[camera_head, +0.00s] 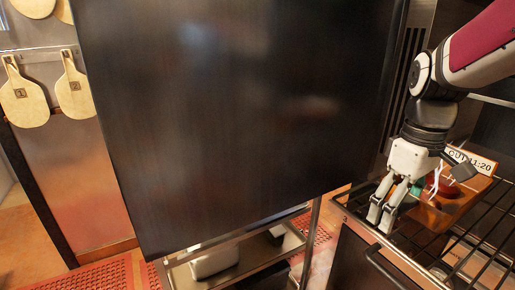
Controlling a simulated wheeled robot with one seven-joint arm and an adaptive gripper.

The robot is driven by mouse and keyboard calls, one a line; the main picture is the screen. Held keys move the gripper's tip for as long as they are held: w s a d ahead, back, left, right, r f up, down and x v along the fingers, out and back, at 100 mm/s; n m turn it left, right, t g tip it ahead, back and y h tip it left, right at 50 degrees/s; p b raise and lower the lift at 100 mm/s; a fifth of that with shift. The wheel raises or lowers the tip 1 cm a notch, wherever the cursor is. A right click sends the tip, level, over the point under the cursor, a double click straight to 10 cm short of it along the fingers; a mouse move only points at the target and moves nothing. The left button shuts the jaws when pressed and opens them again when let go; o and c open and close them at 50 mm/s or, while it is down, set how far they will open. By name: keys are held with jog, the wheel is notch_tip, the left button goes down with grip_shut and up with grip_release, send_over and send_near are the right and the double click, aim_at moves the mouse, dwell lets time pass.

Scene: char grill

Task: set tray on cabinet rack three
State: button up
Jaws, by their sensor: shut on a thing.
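The tray (437,216) is a brown wooden board at the right of the head view. A red item (441,186) and a greenish item lie on it, partly hidden by my gripper. A white card reading "OUT 11:20" (471,160) stands at its back. My gripper (381,217) points down at the tray's left side, its fingers close together and shut on the tray; the exact contact is hard to see. Dark wire rack bars (481,222) lie beneath and around the tray.
A large dark panel (240,115) fills the middle of the view. A metal shelf cart (255,255) shows below it. Numbered wooden paddles (25,98) hang at left. A dark front with a bar handle (385,265) is below the rack; red mats lie on the floor.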

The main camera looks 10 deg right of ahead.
jog(key=w, duration=0.3)
jog(key=shift+w+f, duration=0.15)
jog(key=shift+f, duration=1.75)
jog(key=o, duration=1.5)
jog(key=shift+f, duration=0.15)
jog(key=shift+o, duration=0.2)
notch_tip(320, 180, up, 11)
jog(key=s+a+f+m+t, duration=0.3)
jog(key=s+a+m+t, duration=0.1)
jog(key=s+a, duration=0.7)
jog(key=shift+s+a+t, duration=0.2)
jog(key=shift+s+t, duration=0.5)
jog(key=shift+s, duration=0.2)
